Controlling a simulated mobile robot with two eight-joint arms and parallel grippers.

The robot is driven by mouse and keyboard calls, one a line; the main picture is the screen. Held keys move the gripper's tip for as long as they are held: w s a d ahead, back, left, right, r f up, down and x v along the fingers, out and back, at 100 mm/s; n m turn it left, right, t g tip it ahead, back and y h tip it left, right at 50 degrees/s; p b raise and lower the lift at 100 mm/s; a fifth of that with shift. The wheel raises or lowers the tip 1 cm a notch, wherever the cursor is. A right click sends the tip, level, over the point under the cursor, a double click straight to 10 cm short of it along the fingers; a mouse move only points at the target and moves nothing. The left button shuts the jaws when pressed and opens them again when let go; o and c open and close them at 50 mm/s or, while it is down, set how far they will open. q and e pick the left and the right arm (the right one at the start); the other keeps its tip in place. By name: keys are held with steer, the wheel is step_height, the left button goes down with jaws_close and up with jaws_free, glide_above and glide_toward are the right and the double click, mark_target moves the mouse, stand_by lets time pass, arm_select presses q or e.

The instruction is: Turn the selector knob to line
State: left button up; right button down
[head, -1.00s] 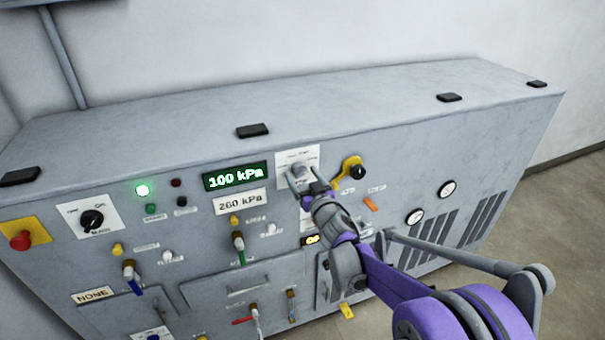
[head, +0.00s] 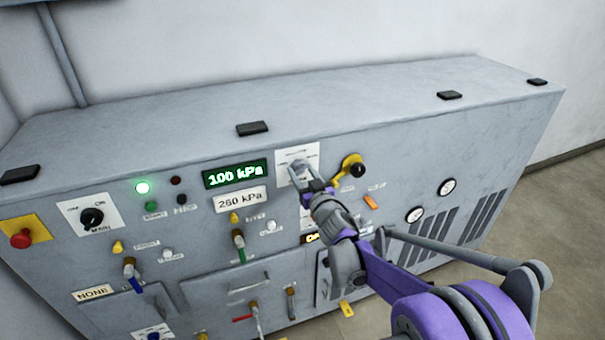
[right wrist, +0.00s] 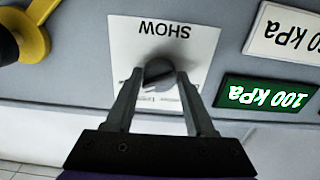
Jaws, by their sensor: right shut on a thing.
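The selector knob (right wrist: 158,73) is a grey round knob on a white label plate (head: 284,153) on the cabinet's front panel. The plate shows upside down in the right wrist view, with the word SHOW readable; its smaller lettering is partly hidden by the fingers. My right gripper (right wrist: 160,82) is shut on the knob, one finger on each side. In the head view my right gripper (head: 299,169) reaches the plate from below right and covers part of the knob. My left gripper is not in view.
A green display (head: 235,174) reading 100 kPa and a 260 kPa label (head: 241,200) lie left of the plate. A yellow lever with a black knob (head: 357,170) is close on the right. A red button (head: 20,240) sits at the far left.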

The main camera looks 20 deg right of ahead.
steer(key=n, duration=0.3)
steer(key=shift+n+b, duration=0.4)
steer(key=n, duration=0.7)
steer(key=shift+d+r, duration=0.1)
steer(key=n, duration=0.3)
steer(key=shift+n, duration=0.4)
steer(key=n+p, duration=0.1)
steer(key=n, duration=0.1)
steer(key=shift+r+n, duration=0.1)
steer(key=shift+n, duration=0.3)
steer(key=n+p, duration=0.1)
steer(key=n, duration=0.2)
steer(key=shift+n, duration=0.3)
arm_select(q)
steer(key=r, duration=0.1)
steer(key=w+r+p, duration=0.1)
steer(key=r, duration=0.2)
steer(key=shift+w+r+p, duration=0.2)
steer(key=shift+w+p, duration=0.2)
arm_select(e)
steer(key=n, duration=0.5)
steer(key=shift+n, duration=0.4)
